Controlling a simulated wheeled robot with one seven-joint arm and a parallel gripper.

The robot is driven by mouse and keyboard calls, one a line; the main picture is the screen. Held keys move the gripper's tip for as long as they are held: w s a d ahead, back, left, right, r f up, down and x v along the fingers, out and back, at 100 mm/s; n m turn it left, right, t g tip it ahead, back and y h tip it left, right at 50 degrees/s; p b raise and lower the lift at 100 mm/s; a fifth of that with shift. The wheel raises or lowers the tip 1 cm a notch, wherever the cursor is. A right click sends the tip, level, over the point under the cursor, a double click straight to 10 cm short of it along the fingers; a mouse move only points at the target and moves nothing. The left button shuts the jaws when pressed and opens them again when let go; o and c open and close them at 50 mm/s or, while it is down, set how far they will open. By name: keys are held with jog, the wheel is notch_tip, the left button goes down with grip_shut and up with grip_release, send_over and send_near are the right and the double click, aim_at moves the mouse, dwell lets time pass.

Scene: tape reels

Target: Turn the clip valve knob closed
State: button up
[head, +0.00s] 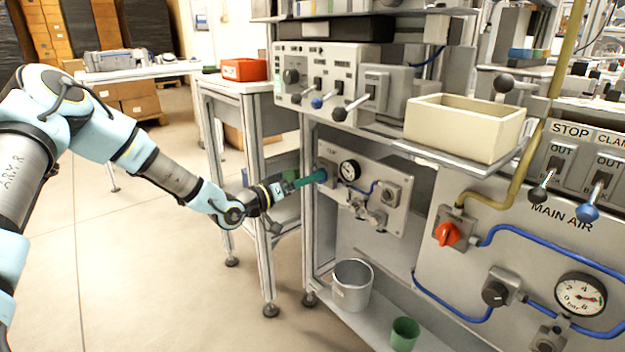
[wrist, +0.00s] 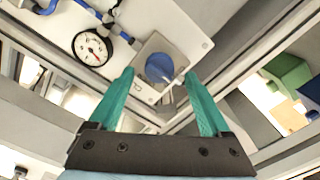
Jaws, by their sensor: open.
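The clip valve knob is a round blue knob (wrist: 159,67) on a square grey block, fixed to a light panel (wrist: 187,22). In the wrist view it lies between the fingertips of my gripper (wrist: 161,75), one green finger on each side, and a gap shows by each. My gripper is open and holds nothing. In the head view my gripper (head: 318,177) reaches the left end of the small panel (head: 370,165) and mostly hides the knob. I cannot tell how deep the fingers are around the knob.
A pressure gauge (head: 349,171) sits right beside the knob. A frame post (head: 309,210) stands left of the panel. A red knob (head: 447,234) is on the right-hand panel. A metal bucket (head: 352,285) and a green cup (head: 404,334) stand below.

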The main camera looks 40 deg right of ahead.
jog(key=a, duration=0.9)
jog(key=shift+w, duration=0.2)
